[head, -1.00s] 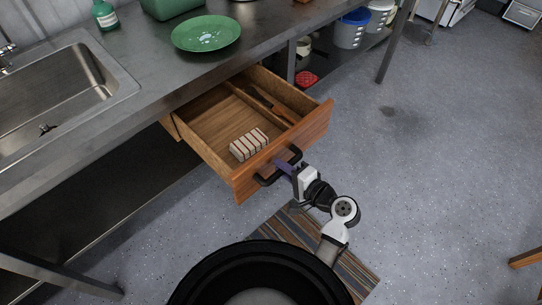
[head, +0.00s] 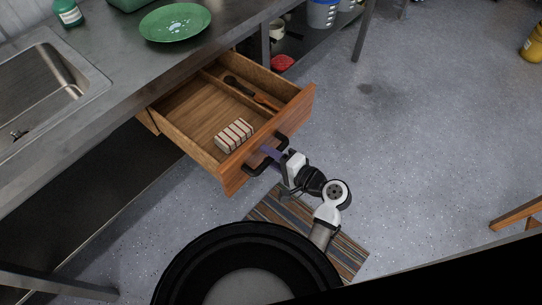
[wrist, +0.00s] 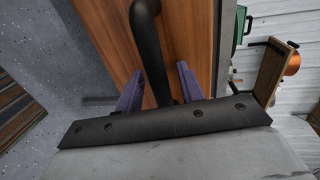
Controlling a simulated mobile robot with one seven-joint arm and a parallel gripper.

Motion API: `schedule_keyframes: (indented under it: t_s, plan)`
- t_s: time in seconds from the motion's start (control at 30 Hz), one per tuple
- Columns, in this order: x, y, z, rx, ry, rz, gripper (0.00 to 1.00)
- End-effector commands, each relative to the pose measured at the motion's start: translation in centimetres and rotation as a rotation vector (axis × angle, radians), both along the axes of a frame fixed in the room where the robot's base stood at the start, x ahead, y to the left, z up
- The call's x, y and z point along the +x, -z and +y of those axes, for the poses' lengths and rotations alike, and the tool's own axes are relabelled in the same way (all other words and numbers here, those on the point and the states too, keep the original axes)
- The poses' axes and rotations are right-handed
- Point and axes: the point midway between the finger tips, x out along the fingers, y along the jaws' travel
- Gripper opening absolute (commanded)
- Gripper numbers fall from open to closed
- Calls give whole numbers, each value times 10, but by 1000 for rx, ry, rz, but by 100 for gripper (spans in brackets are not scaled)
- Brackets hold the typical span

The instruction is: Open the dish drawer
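The wooden dish drawer (head: 193,117) stands well out from under the counter in the head view. Its inside shows, with a striped block (head: 233,135) and dark and wooden utensils (head: 250,92) behind a divider. A black bar handle (head: 282,139) is on its front, and the handle also shows close up in the wrist view (wrist: 147,35). My gripper (head: 270,153) is at this handle. In the wrist view the purple fingers of my gripper (wrist: 160,80) lie one on each side of the bar, close against it. The exact contact is partly hidden.
The metal counter (head: 110,70) with a sink (head: 40,80) and a green plate (head: 175,22) is above the drawer. A striped mat (head: 345,255) lies on the floor by my base. A wooden leg (head: 515,215) is at the right. Floor between is clear.

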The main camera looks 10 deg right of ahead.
Motion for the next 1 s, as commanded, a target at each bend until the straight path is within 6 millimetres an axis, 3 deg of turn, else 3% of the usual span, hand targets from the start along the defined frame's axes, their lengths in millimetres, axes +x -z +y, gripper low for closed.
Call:
schedule_keyframes:
  t_s: [0.23,0.7,1.0]
  plan:
    - [-10,-2,-9,0,3,0,38]
    - [-86,-21,-70,-2,4,-2,38]
    - [-106,-27,-84,0,1,0,38]
